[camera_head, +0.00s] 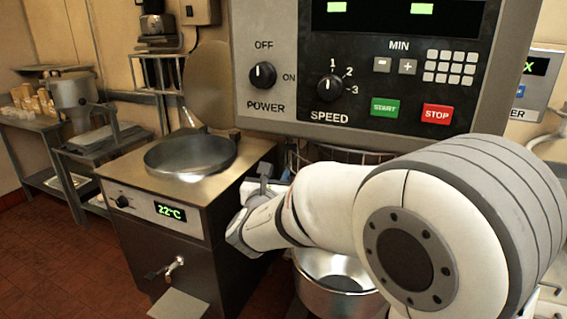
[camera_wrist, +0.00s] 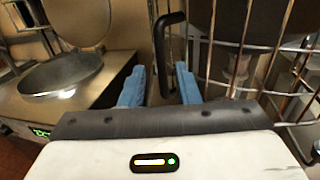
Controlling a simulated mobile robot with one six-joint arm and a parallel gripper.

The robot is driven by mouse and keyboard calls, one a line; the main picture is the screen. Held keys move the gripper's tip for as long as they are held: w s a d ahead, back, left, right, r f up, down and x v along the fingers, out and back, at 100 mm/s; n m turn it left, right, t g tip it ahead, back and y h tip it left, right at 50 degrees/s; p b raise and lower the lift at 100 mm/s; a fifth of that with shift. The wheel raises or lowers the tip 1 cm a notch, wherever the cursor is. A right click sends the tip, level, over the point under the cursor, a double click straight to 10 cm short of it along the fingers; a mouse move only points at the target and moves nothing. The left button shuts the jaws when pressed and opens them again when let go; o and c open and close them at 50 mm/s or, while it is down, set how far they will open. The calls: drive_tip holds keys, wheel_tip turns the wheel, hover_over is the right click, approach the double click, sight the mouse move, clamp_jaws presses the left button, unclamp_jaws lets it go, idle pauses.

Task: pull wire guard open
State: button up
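The wire guard (camera_wrist: 244,45) is a cage of thin metal bars on the right of the wrist view. A small part of it shows in the head view (camera_head: 350,155) below the control panel, largely hidden behind my arm. A black, bent handle (camera_wrist: 158,45) stands upright at the guard's left edge. My gripper (camera_wrist: 161,78) has two blue fingers, spread apart. The handle's lower part shows in the gap between them, with space visible on its sides. In the head view my gripper (camera_head: 262,187) is left of the guard, and its fingers are hard to make out.
The mixer's control panel (camera_head: 370,70) overhangs my arm. A steel bowl (camera_head: 335,283) sits below, partly hidden by my arm. A steel heated unit with a round pan (camera_head: 190,155) stands close on the left. Red floor shows at the far left.

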sight(282, 165)
drive_tip(key=w, duration=0.2)
drive_tip(key=w+p, duration=0.1)
drive_tip(key=w, duration=0.1)
drive_tip(key=w+d, duration=0.1)
drive_tip(key=w, duration=0.1)
drive_tip(key=shift+w, duration=0.2)
clamp_jaws()
drive_tip(key=shift+d, duration=0.1)
